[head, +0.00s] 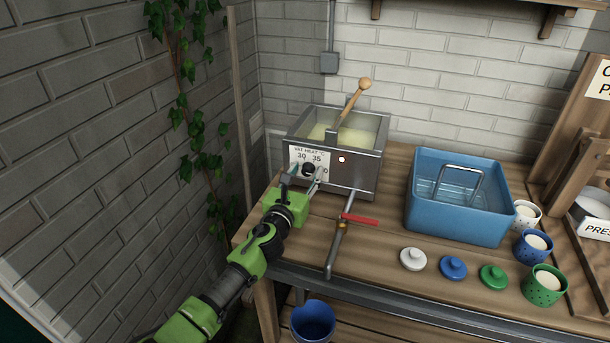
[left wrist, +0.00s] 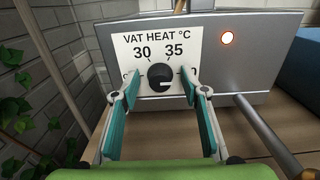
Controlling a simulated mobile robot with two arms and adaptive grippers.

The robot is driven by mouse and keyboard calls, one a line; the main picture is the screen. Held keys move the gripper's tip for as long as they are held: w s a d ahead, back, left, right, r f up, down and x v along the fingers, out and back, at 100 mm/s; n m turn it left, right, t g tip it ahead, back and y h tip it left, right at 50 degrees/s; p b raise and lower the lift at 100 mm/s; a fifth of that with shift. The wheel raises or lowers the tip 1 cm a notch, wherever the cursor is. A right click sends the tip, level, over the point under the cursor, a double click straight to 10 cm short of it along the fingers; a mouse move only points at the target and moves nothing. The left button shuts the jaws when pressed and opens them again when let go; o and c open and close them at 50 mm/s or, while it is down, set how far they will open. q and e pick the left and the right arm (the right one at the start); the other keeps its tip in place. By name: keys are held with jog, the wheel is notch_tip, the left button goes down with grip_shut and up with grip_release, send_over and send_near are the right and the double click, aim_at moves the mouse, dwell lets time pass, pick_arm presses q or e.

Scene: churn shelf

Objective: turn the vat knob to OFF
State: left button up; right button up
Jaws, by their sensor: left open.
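The vat knob (left wrist: 160,77) is a round black dial on a white panel (left wrist: 135,45) marked "VAT HEAT °C", with 30 and 35 readable. Its white pointer mark points right and slightly downward. The labels at the lower left and right are partly hidden by my fingers. The knob also shows in the head view (head: 308,170), on the front of the grey metal vat (head: 355,172). My right gripper is not in view.
A wooden-handled tool (head: 354,98) stands in the pale liquid in the vat. A drain pipe with a red lever (head: 360,219) sticks out in front. A blue basin (head: 455,215), small lids (head: 453,267) and cups (head: 543,284) stand to the right on the bench. A brick wall (head: 90,150) is at left.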

pick_arm(q)
jog(key=c, duration=1.1)
jog(key=shift+a+n+b, duration=0.15)
jog(key=shift+n+b, duration=0.25)
jog(key=shift+n, duration=3.1)
jog(key=o, duration=1.1)
